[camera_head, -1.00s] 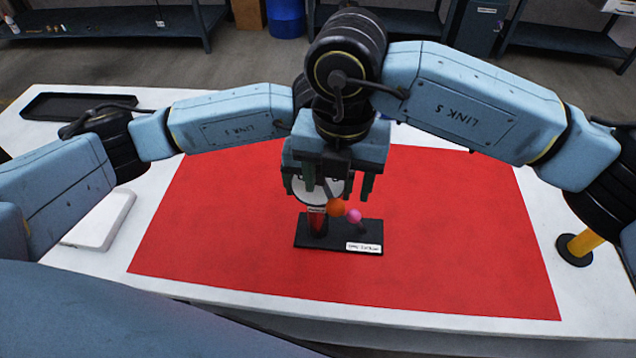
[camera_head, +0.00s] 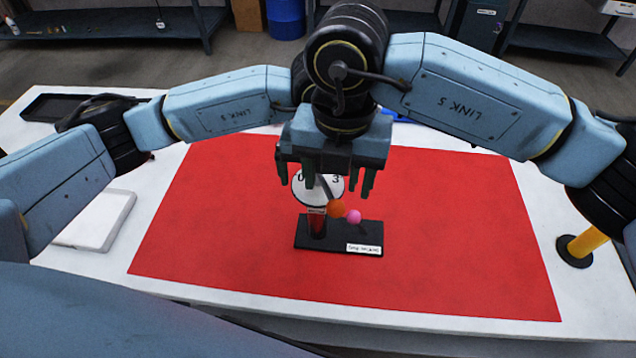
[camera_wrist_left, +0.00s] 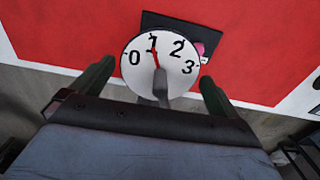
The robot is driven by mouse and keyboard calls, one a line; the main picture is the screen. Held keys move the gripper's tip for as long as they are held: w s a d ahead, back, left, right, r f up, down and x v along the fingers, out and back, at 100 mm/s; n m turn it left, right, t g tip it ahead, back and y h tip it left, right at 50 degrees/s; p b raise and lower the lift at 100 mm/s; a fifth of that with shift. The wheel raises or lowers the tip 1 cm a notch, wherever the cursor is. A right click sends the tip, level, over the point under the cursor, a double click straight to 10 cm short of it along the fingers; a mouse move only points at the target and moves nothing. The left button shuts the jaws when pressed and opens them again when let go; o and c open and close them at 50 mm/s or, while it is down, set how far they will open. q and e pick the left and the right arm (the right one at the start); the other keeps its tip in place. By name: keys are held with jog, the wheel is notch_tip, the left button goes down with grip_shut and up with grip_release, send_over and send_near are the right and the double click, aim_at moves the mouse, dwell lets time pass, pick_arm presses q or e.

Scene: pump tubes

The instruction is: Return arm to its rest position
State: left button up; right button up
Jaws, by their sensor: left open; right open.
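The pump stand has a black base (camera_head: 358,236) with a white label. My right gripper (camera_head: 327,188) is open above the stand. The two hands overlap in the head view, so which fingers belong to which is hard to tell.
The stand is on a red mat (camera_head: 450,260) on a white table. A white tray (camera_head: 90,222) and a black tray (camera_head: 60,107) are at left. A yellow post (camera_head: 583,243) on a black foot is at right.

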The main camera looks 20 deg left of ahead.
pick_arm(q)
jog(key=shift+r, duration=2.15)
